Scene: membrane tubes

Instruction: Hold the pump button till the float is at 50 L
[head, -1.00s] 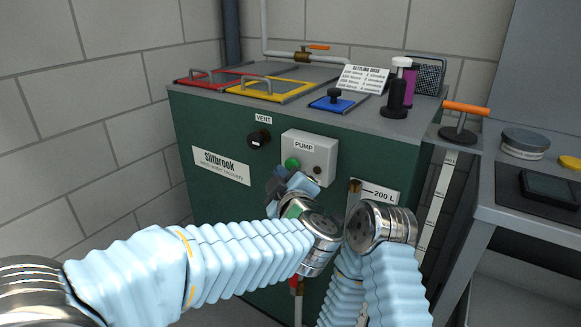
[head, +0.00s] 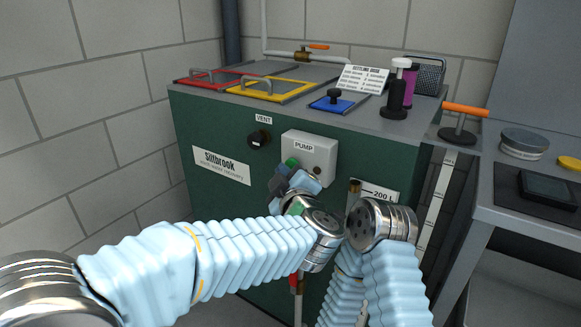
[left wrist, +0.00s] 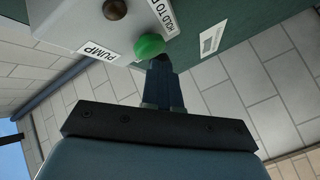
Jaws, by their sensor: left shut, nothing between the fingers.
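The grey pump box (head: 318,150) is on the front of the green tank (head: 215,125). Its green button (head: 292,162) is partly covered by my left gripper (head: 282,178) in the head view. In the left wrist view the green button (left wrist: 149,45) shows beside the "PUMP" label, and the tips of my shut, empty left gripper (left wrist: 160,66) are at its lower right edge. I cannot tell whether they touch or press it. The level gauge (head: 378,194) shows its "200 L" mark; its lower part is hidden behind my arms, and I cannot make out the float. My right gripper is out of view.
A black vent knob (head: 259,139) is left of the pump box. A dark brown knob (left wrist: 115,9) is also on the box. Lids, a card and bottles (head: 398,90) stand on the tank top. A grey bench (head: 505,217) is at the right.

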